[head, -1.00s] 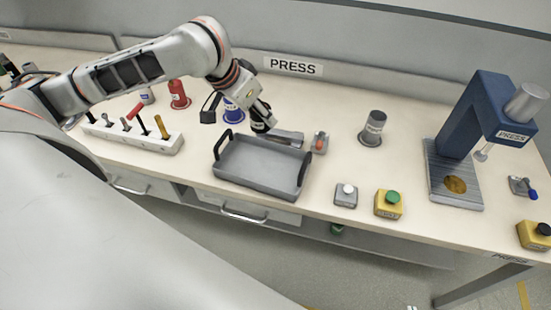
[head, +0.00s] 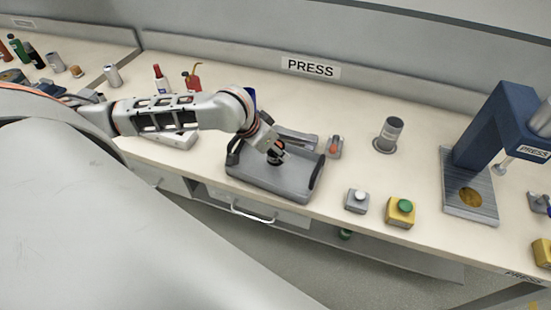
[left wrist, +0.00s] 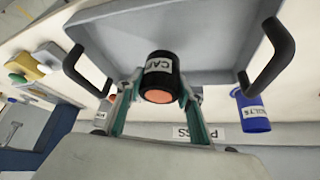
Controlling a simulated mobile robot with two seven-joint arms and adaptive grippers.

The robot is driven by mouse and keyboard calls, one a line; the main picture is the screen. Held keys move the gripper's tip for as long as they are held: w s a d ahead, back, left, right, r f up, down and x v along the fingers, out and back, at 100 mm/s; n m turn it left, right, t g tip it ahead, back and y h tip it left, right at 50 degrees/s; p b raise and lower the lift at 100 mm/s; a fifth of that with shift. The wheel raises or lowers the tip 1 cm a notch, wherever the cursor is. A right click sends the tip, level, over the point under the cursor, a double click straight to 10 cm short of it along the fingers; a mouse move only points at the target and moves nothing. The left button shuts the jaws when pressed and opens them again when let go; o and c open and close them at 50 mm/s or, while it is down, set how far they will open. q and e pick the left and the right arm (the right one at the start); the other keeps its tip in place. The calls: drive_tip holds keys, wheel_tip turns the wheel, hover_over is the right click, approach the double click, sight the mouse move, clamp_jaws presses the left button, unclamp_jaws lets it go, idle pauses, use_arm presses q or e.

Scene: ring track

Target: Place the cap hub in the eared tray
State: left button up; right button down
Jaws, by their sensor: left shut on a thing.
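The cap hub is a short black cylinder with a white label and an orange centre; it shows in the left wrist view (left wrist: 158,65) and the head view (head: 277,158). My left gripper (head: 274,150) is shut on it, one finger on each side in the left wrist view (left wrist: 160,90). The eared tray (head: 262,185) is grey with a black handle at each end. The hub is over the tray's inside; I cannot tell whether it touches the floor. The tray also shows behind it in the left wrist view (left wrist: 215,45). My right gripper is not in view.
Right of the tray are a grey box with a white button (head: 357,200), a yellow box with a green button (head: 400,211), a grey cylinder (head: 388,134) and the blue press (head: 488,130). Bottles stand at back left.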

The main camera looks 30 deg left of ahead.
sight(275, 159)
use_arm(q)
wheel_tip(275, 159, down, 4)
drive_tip(key=shift+f, duration=0.15)
idle(0.3)
drive_tip(key=o, duration=1.3)
drive_tip(key=shift+f, duration=0.1)
drive_tip(key=shift+o, duration=0.2)
